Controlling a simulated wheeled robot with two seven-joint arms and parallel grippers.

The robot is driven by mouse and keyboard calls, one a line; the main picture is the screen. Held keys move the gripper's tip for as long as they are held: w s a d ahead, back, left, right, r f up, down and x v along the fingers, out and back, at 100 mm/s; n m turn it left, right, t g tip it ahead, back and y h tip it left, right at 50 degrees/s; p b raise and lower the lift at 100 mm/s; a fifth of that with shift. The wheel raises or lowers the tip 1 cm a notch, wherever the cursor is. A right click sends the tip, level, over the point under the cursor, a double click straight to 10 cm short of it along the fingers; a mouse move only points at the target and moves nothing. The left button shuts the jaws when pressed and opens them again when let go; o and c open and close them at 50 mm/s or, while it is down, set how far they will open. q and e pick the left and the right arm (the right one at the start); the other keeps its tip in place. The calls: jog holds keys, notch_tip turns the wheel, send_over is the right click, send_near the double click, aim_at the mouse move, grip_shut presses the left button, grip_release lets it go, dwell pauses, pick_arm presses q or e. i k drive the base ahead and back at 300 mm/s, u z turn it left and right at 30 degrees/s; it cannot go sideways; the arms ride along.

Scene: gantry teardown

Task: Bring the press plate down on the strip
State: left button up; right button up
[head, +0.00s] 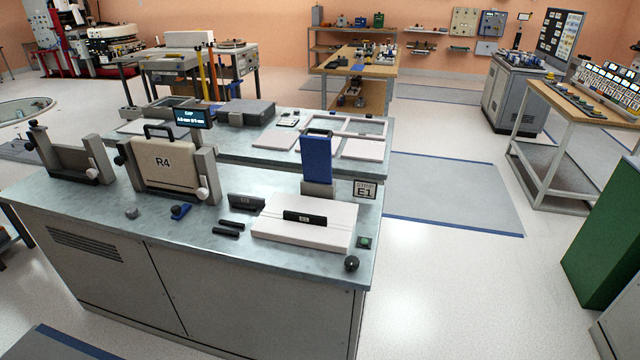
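On the near bench a white pad (325,232) bears a short black strip (305,218) with a small pale label. Behind the pad a blue upright block (317,160) stands on a grey base (318,188); I cannot tell whether it is the press plate. A sign reading E1 (365,189) stands at its right. A beige panel marked R4 (163,165) with a black handle stands upright in a grey frame at the left. Neither of my grippers is in view.
The near bench's metal top (185,238) also holds a dark block (246,202), black bars (228,228), a blue clamp-like piece (180,211) and a black knob (352,263). An empty frame (75,160) stands at the left end. Open floor (470,270) lies to the right.

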aim_at(316, 152)
jog(key=k, duration=0.8)
jog(key=z, duration=1.1)
jog(key=i, duration=4.05)
jog(key=u, duration=3.45)
jog(key=i, duration=0.5)
jog(key=u, duration=0.05)
